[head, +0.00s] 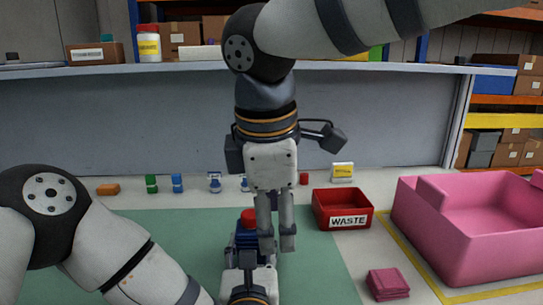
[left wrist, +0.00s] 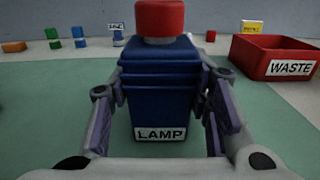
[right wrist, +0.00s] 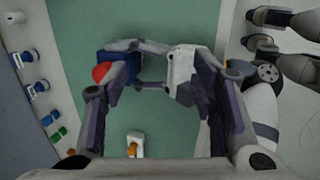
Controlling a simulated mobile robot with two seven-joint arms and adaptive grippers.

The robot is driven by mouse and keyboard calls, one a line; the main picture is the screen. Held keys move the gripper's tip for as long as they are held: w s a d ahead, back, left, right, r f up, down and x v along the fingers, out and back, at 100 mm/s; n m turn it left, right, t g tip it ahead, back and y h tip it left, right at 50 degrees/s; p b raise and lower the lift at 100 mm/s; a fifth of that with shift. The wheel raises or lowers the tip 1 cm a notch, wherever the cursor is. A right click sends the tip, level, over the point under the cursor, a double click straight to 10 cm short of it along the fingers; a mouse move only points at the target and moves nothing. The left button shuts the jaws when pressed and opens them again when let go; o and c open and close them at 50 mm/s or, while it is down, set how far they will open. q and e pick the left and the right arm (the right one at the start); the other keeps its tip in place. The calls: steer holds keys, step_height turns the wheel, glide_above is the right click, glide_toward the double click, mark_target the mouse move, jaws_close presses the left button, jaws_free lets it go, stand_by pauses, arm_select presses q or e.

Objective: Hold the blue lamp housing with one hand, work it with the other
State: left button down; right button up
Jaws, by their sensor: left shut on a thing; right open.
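The blue lamp housing (left wrist: 155,92) stands upright in the left wrist view, with a white LAMP label and a red cap (left wrist: 160,18) on top. My left gripper (left wrist: 163,110) is shut on it, one finger along each side. In the head view the housing (head: 240,237) and red cap (head: 248,217) are partly hidden behind my right gripper (head: 276,238). That gripper points down with its fingers apart and empty. In the right wrist view the open right fingers (right wrist: 160,80) are spread above the housing (right wrist: 122,62) and my left gripper (right wrist: 150,68).
A red WASTE bin (head: 343,210) and a large pink crate (head: 470,225) stand on the right. A pink cloth (head: 388,283) lies in front. Several small blue, green and orange items (head: 151,184) line the back. A white-and-orange item (right wrist: 135,145) is on the green mat.

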arm_select(q)
steer(key=shift+f, duration=0.1)
arm_select(e)
step_height(320, 180, up, 5)
steer(key=w+a+t+y, duration=0.1)
steer(key=w, duration=0.1)
arm_select(q)
steer(key=shift+d, duration=0.1)
arm_select(e)
steer(key=m+y, duration=0.3)
steer(key=m, duration=0.6)
glide_toward(251, 213)
steer(key=x, duration=0.8)
steer(key=shift+w+a+f, duration=0.1)
steer(key=shift+f, duration=0.2)
steer(key=c, duration=1.2)
steer(key=shift+r, duration=0.1)
